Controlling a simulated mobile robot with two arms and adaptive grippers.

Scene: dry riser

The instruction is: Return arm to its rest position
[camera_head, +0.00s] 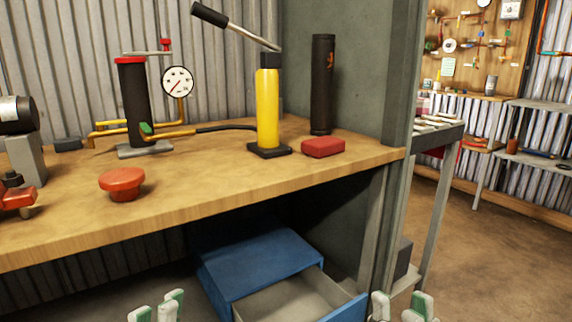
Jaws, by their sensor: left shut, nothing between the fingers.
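My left gripper (157,306) shows at the bottom edge, left of the blue drawer unit. Only its pale green-and-white fingertips are in view; it is shut and empty. My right gripper (401,307) shows at the bottom edge, right of the open drawer. Its fingertips stand apart with nothing visible between them. Both grippers appear lower in the picture than the wooden workbench (230,190). The rest of both arms is out of view.
On the bench stand a yellow hand pump (268,108) with a raised lever, a black cylinder (133,100) with a gauge (177,82), a dark tube (322,85), a red block (323,147) and a red knob (121,184). The blue unit's drawer (290,298) is open. A grey post (398,130) stands right.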

